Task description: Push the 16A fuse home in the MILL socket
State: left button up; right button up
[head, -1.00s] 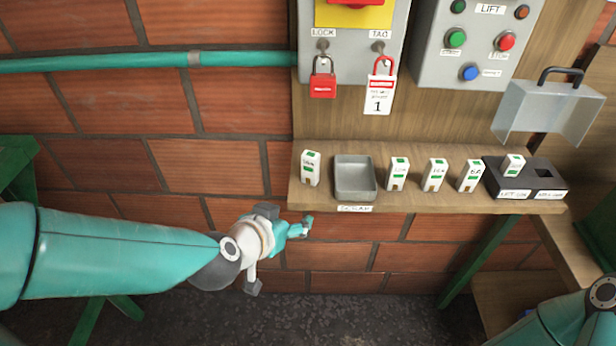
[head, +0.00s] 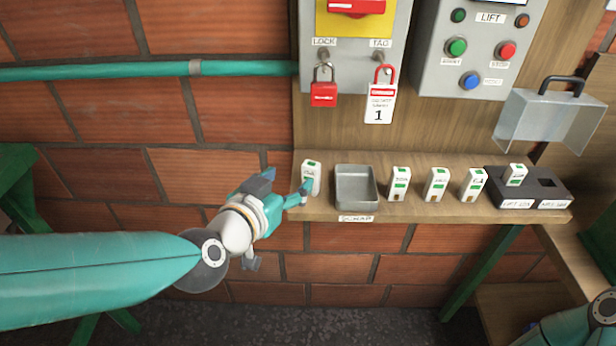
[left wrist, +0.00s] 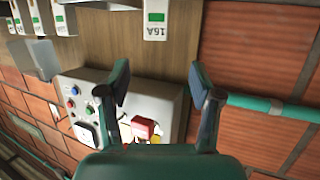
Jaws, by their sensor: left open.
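A white fuse with a green patch (head: 310,177) stands at the left end of the wooden shelf. In the left wrist view the nearest fuse (left wrist: 156,20) reads 16A. My left gripper (head: 290,197) is at the shelf's left front edge, close to that fuse; contact is unclear. In the left wrist view its fingers (left wrist: 158,78) are spread with nothing between them. A black socket block (head: 530,190) sits at the shelf's right end. Its left socket holds a fuse (head: 516,174); its right socket, the MILL one by its blurred label, is an open hole (head: 547,183).
A grey scrap tray (head: 356,187) stands right of the left-end fuse. Three more fuses (head: 437,184) stand between tray and block. A clear cover with a black handle (head: 550,115) is above the block. A red padlock (head: 323,94) and tag (head: 379,105) hang above the shelf.

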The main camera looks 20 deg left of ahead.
aim_at(309, 167)
pick_arm(q)
jog(key=x, duration=0.5)
jog(key=shift+x, duration=2.65)
jog(key=shift+s+d, duration=0.1)
jog(key=shift+d, duration=0.1)
grip_shut()
